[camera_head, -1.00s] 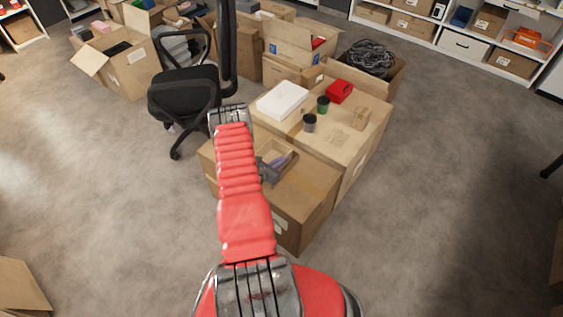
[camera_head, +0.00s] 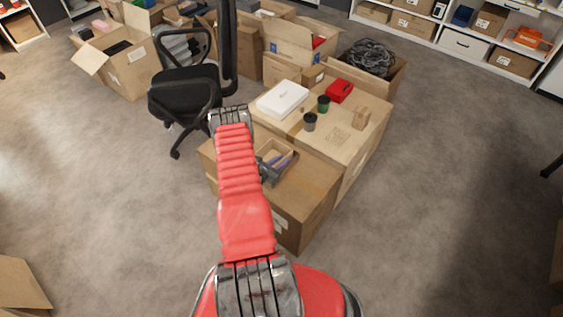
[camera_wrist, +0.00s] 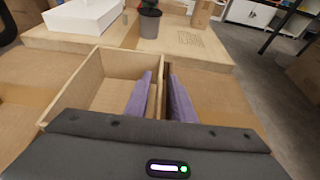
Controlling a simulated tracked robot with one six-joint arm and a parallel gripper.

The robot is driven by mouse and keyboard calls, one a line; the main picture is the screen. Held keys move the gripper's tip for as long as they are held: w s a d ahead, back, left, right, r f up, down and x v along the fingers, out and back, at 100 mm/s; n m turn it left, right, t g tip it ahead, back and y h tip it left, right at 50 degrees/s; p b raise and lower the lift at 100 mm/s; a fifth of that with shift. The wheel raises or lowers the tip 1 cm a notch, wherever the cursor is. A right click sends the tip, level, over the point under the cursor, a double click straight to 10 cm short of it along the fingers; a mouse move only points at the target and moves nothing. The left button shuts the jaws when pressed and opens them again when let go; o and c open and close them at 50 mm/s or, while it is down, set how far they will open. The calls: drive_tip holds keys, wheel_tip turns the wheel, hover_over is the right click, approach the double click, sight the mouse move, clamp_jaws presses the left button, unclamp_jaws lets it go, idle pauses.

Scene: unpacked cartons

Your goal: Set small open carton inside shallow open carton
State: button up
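The small open carton (camera_wrist: 95,82) is a tan, topless box standing on a large closed carton; it also shows in the head view (camera_head: 268,150), partly behind my arm. My gripper (camera_wrist: 160,82) has two purple fingers pointing into this area. The left finger is inside the small carton and the right finger is outside, with the right wall between them. A narrow gap shows beside the wall, so the fingers look open around it. In the head view my gripper (camera_head: 281,162) is at the carton's right side. I cannot clearly identify the shallow open carton.
The large carton (camera_head: 305,190) has bare top to the right. An office chair (camera_head: 185,95) stands left.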

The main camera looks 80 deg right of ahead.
drive_tip(key=shift+r, duration=0.1)
drive_tip(key=shift+r, duration=0.2)
drive_tip(key=v, duration=1.2)
idle(0.5)
